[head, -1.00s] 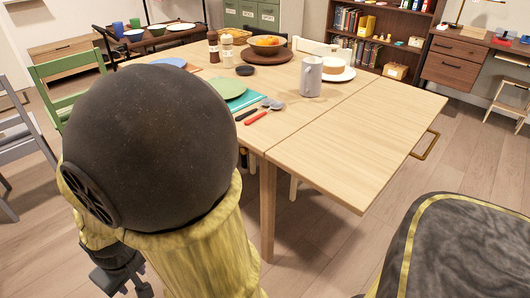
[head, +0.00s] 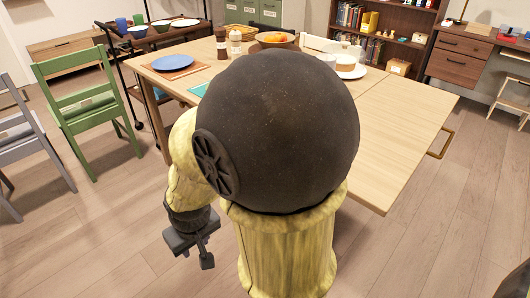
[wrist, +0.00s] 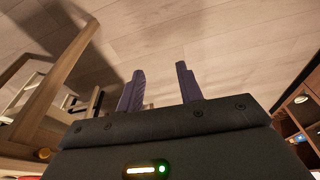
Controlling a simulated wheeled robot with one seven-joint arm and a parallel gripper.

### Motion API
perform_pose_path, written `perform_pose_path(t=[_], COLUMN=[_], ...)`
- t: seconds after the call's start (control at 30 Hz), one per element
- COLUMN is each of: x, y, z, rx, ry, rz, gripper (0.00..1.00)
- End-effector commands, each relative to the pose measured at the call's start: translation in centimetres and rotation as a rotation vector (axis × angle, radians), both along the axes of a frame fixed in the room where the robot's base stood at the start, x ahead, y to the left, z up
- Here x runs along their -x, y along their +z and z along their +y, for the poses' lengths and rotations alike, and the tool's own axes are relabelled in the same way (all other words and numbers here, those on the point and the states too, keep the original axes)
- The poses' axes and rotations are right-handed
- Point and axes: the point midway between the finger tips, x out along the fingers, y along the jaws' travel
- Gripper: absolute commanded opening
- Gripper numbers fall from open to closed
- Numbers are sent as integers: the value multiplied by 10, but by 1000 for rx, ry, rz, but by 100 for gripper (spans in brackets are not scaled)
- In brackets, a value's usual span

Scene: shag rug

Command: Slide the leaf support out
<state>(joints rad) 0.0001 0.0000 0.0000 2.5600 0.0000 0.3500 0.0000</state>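The light wood table (head: 390,100) has a leaf (head: 405,140) at its right end, raised level with the top. I cannot make out a leaf support in the head view; my arm hides much of the table's near side. In the wrist view wooden legs and beams (wrist: 62,80) stand at left, with a small brass-coloured knob (wrist: 44,154) low among them. My gripper (wrist: 160,78) has its two fingers apart with only floor showing between them. In the head view my gripper (head: 195,248) hangs low, left of the table's near side.
A green chair (head: 85,100) and a grey chair (head: 25,150) stand at left. A blue plate (head: 173,62), bottles (head: 236,40) and a fruit bowl (head: 275,38) are on the table. Bare floor (head: 420,230) lies in front and at right.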

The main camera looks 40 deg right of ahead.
Motion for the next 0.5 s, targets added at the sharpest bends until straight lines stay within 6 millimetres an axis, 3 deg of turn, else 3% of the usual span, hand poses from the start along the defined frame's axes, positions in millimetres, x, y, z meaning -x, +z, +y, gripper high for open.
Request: perform_pose_path(t=[0.2, 0.27, 0.33, 0.5], x=[0, 0, -3, -34], y=[0, 0, 0, 0], z=[0, 0, 1, 14], rx=[0, 0, -6, -61], ry=[0, 0, -9, -100], rz=[0, -1, -9, -88], gripper=[36, 44, 44, 44])
